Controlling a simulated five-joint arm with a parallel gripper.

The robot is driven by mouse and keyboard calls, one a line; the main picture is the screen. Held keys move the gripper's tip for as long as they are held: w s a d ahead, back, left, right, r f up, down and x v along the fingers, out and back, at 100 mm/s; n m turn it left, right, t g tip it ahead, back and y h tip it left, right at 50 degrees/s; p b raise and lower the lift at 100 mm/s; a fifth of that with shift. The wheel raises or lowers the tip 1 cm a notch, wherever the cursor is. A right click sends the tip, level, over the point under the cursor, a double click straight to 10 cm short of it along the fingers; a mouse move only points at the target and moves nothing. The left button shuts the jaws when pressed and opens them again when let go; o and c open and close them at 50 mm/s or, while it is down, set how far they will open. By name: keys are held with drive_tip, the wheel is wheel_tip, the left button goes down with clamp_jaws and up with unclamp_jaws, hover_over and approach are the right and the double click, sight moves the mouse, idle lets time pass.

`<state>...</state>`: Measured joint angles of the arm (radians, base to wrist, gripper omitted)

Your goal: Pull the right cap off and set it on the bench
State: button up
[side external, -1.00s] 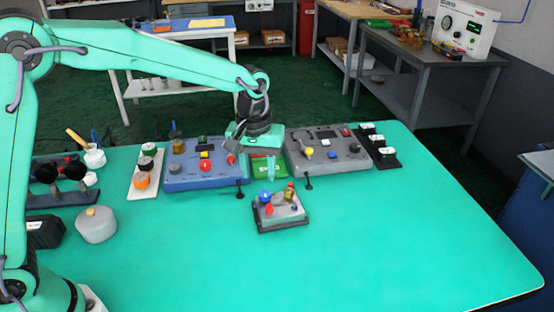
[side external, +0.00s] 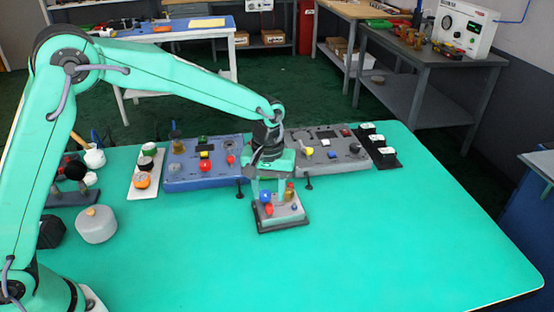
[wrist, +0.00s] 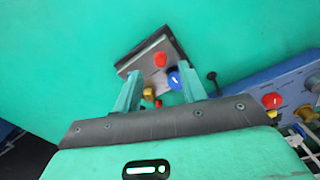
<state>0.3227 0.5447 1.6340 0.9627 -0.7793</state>
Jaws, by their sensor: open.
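The valve positioner (side external: 281,213) is a small grey box on a dark base on the green bench (side external: 380,240). In the side view it carries a blue cap (side external: 265,196) and a red cap (side external: 268,209) at left, and a brass-coloured fitting (side external: 289,194) at right. My gripper (side external: 268,190) is open and pointing down above the box, partly hiding its top. In the wrist view, the red cap (wrist: 160,59), blue cap (wrist: 174,79) and brass fitting (wrist: 149,93) show between or near the fingers. I cannot tell whether the fingers touch anything.
A blue control panel (side external: 205,165) and a grey one (side external: 330,150) stand behind the positioner. Small dark upright posts (side external: 308,183) stand close to its sides. A grey pot (side external: 96,225) is at left. The bench is clear in front and to the right.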

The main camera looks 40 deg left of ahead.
sight(269, 205)
drive_tip(key=shift+f, duration=2.05)
clamp_jaws()
